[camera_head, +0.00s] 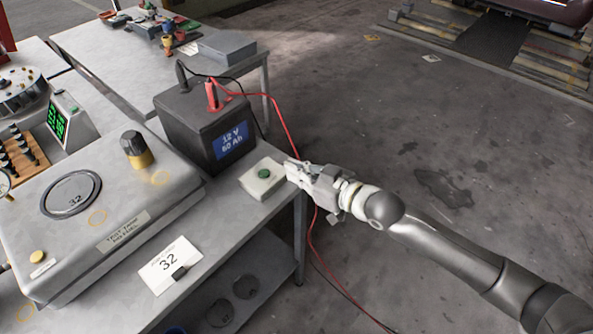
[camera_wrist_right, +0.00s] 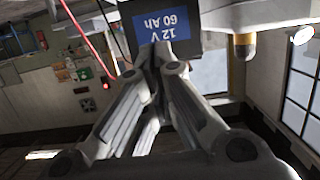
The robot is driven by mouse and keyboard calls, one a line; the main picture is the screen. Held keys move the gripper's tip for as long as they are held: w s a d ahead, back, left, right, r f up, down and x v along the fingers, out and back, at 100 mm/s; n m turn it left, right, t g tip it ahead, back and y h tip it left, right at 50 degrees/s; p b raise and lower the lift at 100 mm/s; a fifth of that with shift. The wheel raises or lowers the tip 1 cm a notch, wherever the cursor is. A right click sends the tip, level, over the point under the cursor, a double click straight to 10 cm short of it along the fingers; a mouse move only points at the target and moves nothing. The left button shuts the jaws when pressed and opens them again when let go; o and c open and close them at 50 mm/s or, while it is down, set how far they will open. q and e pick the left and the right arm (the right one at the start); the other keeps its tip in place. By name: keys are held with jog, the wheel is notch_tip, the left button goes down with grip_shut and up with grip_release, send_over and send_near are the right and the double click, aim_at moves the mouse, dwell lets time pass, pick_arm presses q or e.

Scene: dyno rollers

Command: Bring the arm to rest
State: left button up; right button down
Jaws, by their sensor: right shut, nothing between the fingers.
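My right gripper (camera_head: 292,170) comes in from the right in the head view. It is shut and empty, beside a small pale box with a green button (camera_head: 264,174) at the table's right edge. I cannot tell whether it touches the box. In the right wrist view the closed fingers (camera_wrist_right: 158,50) point toward the dark battery with its blue label (camera_wrist_right: 168,28). The same battery (camera_head: 190,122) stands behind the button box in the head view, apart from the fingers. My left gripper is not in view.
A grey test bench unit (camera_head: 130,215) with a black and brass knob (camera_head: 136,148) fills the left of the table. Red and black cables (camera_head: 290,130) hang from the battery near my gripper. The floor (camera_head: 420,120) at right is open.

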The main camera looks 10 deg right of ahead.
dwell(0.5)
jog(key=d+f+m+h, duration=0.2)
jog(key=d+f+h, duration=0.15)
jog(key=f, duration=0.55)
jog(key=d+f+m+h, duration=0.15)
jog(key=d+f, duration=0.35)
jog(key=f, duration=0.5)
jog(key=s+d+f+g+h, duration=0.1)
jog(key=s+d+f, duration=0.15)
jog(key=f, duration=0.25)
jog(key=s+d+f+m+g+h, duration=0.1)
jog(key=s+d+f, duration=0.15)
jog(key=f, duration=0.25)
jog(key=s+d+f+g+h, duration=0.1)
jog(key=s+f, duration=0.2)
jog(key=f, duration=0.3)
jog(key=s+d+f+g+h, duration=0.1)
jog(key=s+d+f+g, duration=0.2)
jog(key=s+f, duration=1.05)
jog(key=s+a+f+g, duration=0.1)
jog(key=s+f+g, duration=0.1)
jog(key=s, duration=1.1)
jog(key=s+f+m+g+h, duration=0.1)
jog(key=s+f, duration=0.3)
jog(key=s, duration=0.9)
jog(key=shift+s+a+f+g, duration=0.25)
jog(key=shift+a+g, duration=0.15)
jog(key=shift+g, duration=0.4)
